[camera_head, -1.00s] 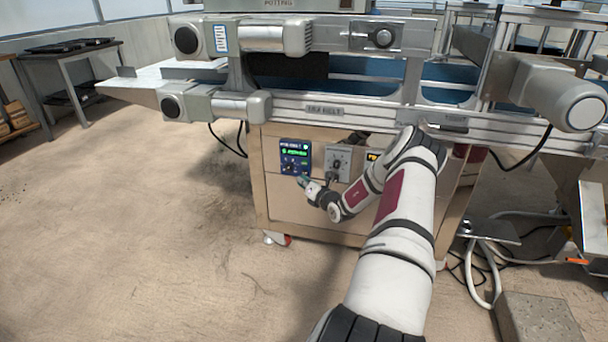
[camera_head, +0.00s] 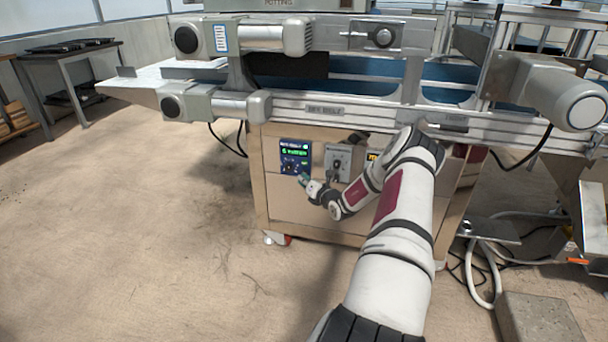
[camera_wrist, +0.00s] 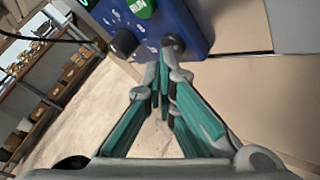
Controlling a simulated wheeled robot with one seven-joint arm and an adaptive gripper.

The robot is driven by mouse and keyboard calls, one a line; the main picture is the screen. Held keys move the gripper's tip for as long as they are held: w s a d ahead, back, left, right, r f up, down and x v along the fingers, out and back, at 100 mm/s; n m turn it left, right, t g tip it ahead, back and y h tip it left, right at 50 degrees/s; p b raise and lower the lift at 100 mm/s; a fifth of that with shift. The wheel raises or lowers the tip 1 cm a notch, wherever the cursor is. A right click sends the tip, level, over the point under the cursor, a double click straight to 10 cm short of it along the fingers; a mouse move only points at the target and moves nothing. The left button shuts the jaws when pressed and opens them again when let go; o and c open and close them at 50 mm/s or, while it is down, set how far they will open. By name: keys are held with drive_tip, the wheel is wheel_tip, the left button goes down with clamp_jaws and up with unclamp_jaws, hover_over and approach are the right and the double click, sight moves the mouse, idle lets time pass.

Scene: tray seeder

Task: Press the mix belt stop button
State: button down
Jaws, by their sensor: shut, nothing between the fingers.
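The blue control panel (camera_head: 295,152) with a lit green display is on the front of the tan cabinet below the conveyor. In the wrist view the panel (camera_wrist: 188,14) is tilted and shows a green RUN button (camera_wrist: 140,7), a black knob (camera_wrist: 125,42) and a dark round control (camera_wrist: 173,45). No stop label is readable. My gripper (camera_head: 302,179) is at the panel's lower right edge. In the wrist view its teal-padded fingers (camera_wrist: 162,66) are shut and empty, with the tips at or just below the dark control; I cannot tell whether they touch it.
A grey box with a knob (camera_head: 338,162) is right of the panel. The conveyor's metal rail (camera_head: 330,108) runs above the panel and my arm. A black cable hangs left of the panel.

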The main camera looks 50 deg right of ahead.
idle(0.3)
drive_tip(key=shift+s+a+p, duration=0.2)
drive_tip(key=shift+a+p, duration=0.25)
drive_tip(key=shift+p, duration=0.15)
drive_tip(key=shift+a, duration=0.1)
drive_tip(key=shift+s+a+p, duration=0.4)
drive_tip(key=shift+a+p, duration=0.35)
drive_tip(key=shift+a, duration=0.15)
drive_tip(key=shift+s+a+p, duration=0.35)
drive_tip(key=shift+a+p, duration=0.35)
drive_tip(key=shift+a, duration=0.15)
drive_tip(key=shift+s+a+p, duration=0.4)
drive_tip(key=shift+a+p, duration=0.35)
drive_tip(key=shift+a, duration=0.15)
